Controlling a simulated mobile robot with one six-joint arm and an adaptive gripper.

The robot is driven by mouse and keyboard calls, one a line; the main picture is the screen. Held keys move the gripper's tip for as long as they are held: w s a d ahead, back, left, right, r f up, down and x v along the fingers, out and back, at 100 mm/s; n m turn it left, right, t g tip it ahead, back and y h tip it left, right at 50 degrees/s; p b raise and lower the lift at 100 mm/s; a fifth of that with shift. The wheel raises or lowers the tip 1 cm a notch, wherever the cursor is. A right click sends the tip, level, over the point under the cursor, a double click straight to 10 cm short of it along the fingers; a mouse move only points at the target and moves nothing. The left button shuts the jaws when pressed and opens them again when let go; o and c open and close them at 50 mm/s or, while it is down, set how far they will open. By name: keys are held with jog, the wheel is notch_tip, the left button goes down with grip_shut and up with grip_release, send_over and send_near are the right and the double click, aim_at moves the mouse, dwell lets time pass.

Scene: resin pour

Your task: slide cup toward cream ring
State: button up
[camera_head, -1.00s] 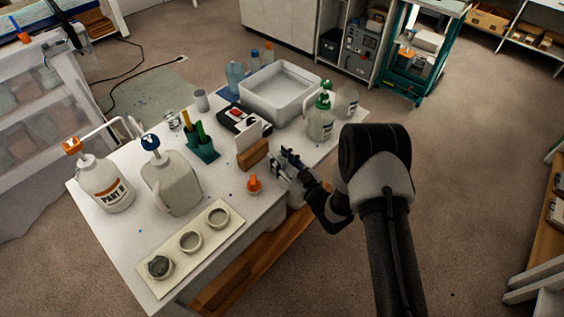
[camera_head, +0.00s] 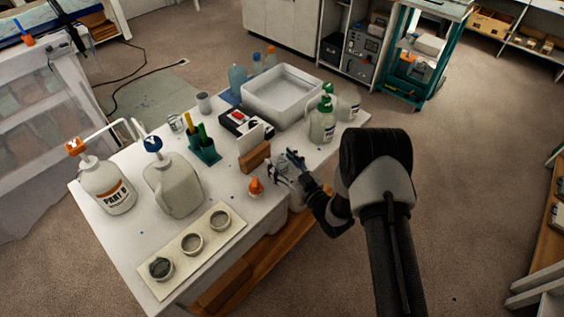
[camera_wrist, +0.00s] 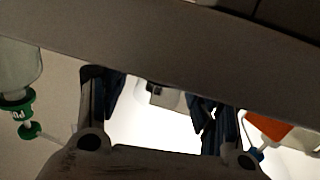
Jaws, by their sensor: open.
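My gripper (camera_head: 296,158) is open over the right front edge of the white table (camera_head: 215,190). In the wrist view its two dark fingers (camera_wrist: 158,105) stand apart, with bright white surface between them. A pale object (camera_head: 281,169) sits beside the fingers, partly hidden; I cannot tell whether it is a cup. Three round rings or shallow cups stand on a cream board at the table's near end: one with dark contents (camera_head: 161,268), a middle one (camera_head: 192,244) and a far one (camera_head: 220,219). A grey cup (camera_head: 203,101) stands towards the back left.
An orange-topped item (camera_head: 256,187) and a wooden block with a white card (camera_head: 254,156) stand left of my gripper. Two large jugs (camera_head: 108,184) (camera_head: 172,183) and a white tub (camera_head: 283,95) take up table room.

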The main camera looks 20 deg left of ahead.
jog(key=v, duration=1.2)
jog(key=shift+r, duration=0.1)
